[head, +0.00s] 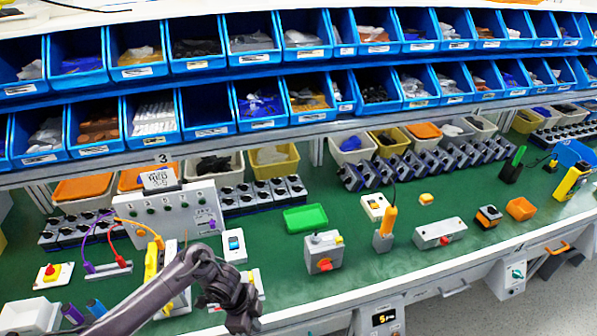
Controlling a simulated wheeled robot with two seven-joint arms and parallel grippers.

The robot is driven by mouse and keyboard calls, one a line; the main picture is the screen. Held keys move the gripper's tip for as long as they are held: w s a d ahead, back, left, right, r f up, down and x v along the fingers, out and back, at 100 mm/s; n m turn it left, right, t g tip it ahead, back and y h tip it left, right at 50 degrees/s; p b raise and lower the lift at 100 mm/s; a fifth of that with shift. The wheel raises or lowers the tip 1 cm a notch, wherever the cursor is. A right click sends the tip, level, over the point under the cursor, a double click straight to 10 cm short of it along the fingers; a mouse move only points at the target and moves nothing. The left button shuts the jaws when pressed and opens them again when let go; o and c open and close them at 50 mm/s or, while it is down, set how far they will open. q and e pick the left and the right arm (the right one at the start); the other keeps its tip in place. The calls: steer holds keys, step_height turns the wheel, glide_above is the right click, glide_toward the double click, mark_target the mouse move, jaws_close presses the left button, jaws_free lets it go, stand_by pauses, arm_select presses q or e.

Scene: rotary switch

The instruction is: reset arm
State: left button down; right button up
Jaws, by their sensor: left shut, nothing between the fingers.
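My left arm comes in from the lower left and bends down at the front left of the green bench. My left gripper (240,312) points down over the bench's front edge, shut and empty. A grey control panel (172,222) with several knobs stands upright behind my arm; its lower part is partly hidden by the arm. A small grey box (324,252) with a red knob stands to the right of my gripper, apart from it. My right gripper is not in view.
Blue bins (205,105) fill two shelf rows at the back. A green tray (305,218), an orange-handled tool (387,225) and a grey box with a red button (440,233) stand on the bench. Bare green surface (280,275) lies between the arm and the grey box.

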arm_select(q)
steer(key=s+f+n+t+h+b, duration=0.1)
steer(key=s+f+n+b, duration=0.3)
steer(key=f, duration=0.8)
steer(key=s+f+n+t+h+b, duration=0.15)
steer(key=s+f+n, duration=0.35)
steer(key=f, duration=0.7)
steer(key=s+a+f+n+y+b, duration=0.1)
steer(key=s+a+f, duration=0.3)
steer(key=s, duration=0.5)
steer(key=s+a+f+n+g+y+b, duration=0.1)
steer(key=s+a+f+n+y, duration=0.1)
steer(key=s+a+f+n, duration=0.2)
steer(key=s+a+f+n+y+b, duration=0.2)
steer(key=s+a+f, duration=0.2)
steer(key=s+f, duration=0.5)
steer(key=s, duration=0.4)
steer(key=shift+s+n+y, duration=0.3)
steer(key=shift+s+y, duration=0.05)
steer(key=shift+s, duration=0.05)
